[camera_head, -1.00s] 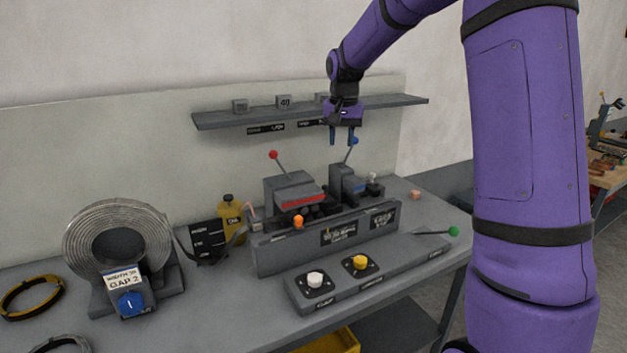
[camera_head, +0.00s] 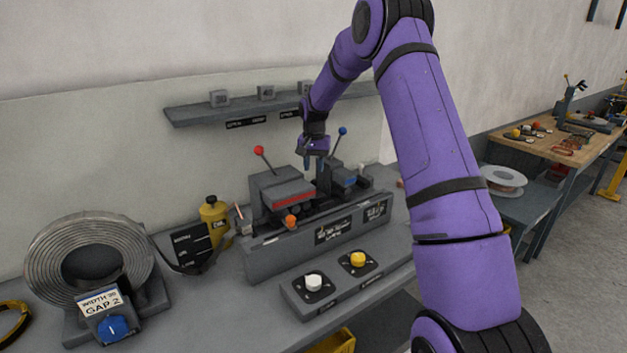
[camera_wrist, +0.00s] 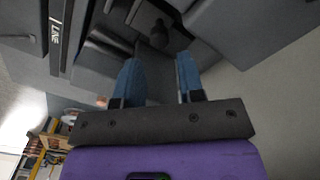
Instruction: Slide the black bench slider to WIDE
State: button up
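My gripper (camera_head: 314,163) is low over the bench machine, near the lever with the blue ball (camera_head: 342,131). In the wrist view my gripper (camera_wrist: 158,62) has its two blue fingers apart, with nothing held between them. A dark knob (camera_wrist: 160,34) stands on the machine beyond the fingertips, roughly in line with the gap and not touched. I cannot tell surely that it is the black slider. In the head view my gripper and arm cover part of the machine's right side, and no slider knob shows clearly there. No WIDE label is readable.
The machine has a red-ball lever (camera_head: 258,150), an orange knob (camera_head: 291,221) and a grey front plate (camera_head: 262,259). A white button (camera_head: 313,281) and a yellow button (camera_head: 358,259) sit in front. A coil stand (camera_head: 40,262) and yellow bottle (camera_head: 214,212) are left. A shelf (camera_head: 190,118) hangs above.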

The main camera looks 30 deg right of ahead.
send_over(317, 191)
jog(key=a, duration=0.2)
jog(key=shift+s+d+f, duration=0.1)
jog(key=shift+s+f, duration=0.15)
jog(key=shift+f, duration=1.1)
jog(key=shift+s+d+f, duration=0.1)
jog(key=shift+s+f, duration=0.1)
jog(key=shift+f, duration=1.1)
jog(key=shift+c, duration=0.3)
